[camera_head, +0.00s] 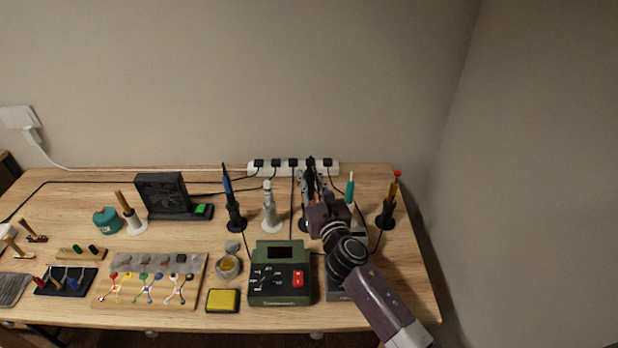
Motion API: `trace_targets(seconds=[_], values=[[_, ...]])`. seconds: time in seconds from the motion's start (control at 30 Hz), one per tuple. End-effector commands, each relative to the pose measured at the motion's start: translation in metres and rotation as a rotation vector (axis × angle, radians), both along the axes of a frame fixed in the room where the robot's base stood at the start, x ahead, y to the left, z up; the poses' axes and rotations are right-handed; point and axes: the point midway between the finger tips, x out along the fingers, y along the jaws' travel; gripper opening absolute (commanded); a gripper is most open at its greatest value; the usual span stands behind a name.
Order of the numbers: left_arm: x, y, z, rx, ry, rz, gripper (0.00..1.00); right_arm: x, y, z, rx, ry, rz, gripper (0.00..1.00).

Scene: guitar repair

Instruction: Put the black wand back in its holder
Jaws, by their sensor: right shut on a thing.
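My right gripper (313,190) reaches in from the lower right over the row of tool holders. It is shut on the black wand (311,163), whose dark upper end shows above the fingers. The wand looks roughly upright. Its lower part and the holder beneath are mostly hidden by the gripper, so I cannot tell whether the wand is in the holder or above it. My left gripper is not in view.
A blue wand (228,188) and a white one (268,195) stand in holders to the left, a teal one (350,188) and an orange one (394,192) to the right. A green station (280,275) stands in front, a power strip (285,170) behind.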

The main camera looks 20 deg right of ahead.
Motion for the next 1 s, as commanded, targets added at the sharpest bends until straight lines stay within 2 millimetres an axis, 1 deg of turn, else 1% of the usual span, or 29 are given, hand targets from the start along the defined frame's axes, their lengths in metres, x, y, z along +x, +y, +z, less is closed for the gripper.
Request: trace_targets(seconds=[0.03, 0.2, 0.47, 0.5, 0.67, 0.7, 0.87, 0.93, 1.0], values=[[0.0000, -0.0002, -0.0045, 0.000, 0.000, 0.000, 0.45, 0.0002, -0.0001, -0.0044, -0.001, -0.001, 0.000, 0.00], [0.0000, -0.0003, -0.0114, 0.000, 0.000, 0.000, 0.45, 0.0002, -0.0001, -0.0118, -0.002, -0.001, 0.000, 0.00], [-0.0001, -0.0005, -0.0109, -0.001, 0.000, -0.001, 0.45, 0.0002, -0.0001, -0.0116, -0.001, -0.001, 0.000, 0.00], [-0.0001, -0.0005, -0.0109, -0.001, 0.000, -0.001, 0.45, 0.0002, -0.0001, -0.0116, -0.001, -0.001, 0.000, 0.19], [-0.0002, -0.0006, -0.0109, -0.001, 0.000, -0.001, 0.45, 0.0002, 0.0000, -0.0117, -0.001, -0.001, 0.000, 0.36], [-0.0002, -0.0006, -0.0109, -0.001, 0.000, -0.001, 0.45, 0.0001, 0.0000, -0.0117, -0.001, -0.001, 0.000, 0.38], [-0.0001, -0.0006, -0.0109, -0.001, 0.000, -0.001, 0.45, 0.0001, -0.0001, -0.0120, -0.001, 0.000, 0.000, 0.38], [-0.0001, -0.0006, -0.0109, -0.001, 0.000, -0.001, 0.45, 0.0000, -0.0001, -0.0126, -0.001, 0.001, 0.000, 0.43], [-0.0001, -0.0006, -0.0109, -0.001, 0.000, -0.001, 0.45, 0.0000, -0.0001, -0.0126, -0.001, 0.001, 0.000, 0.51]])
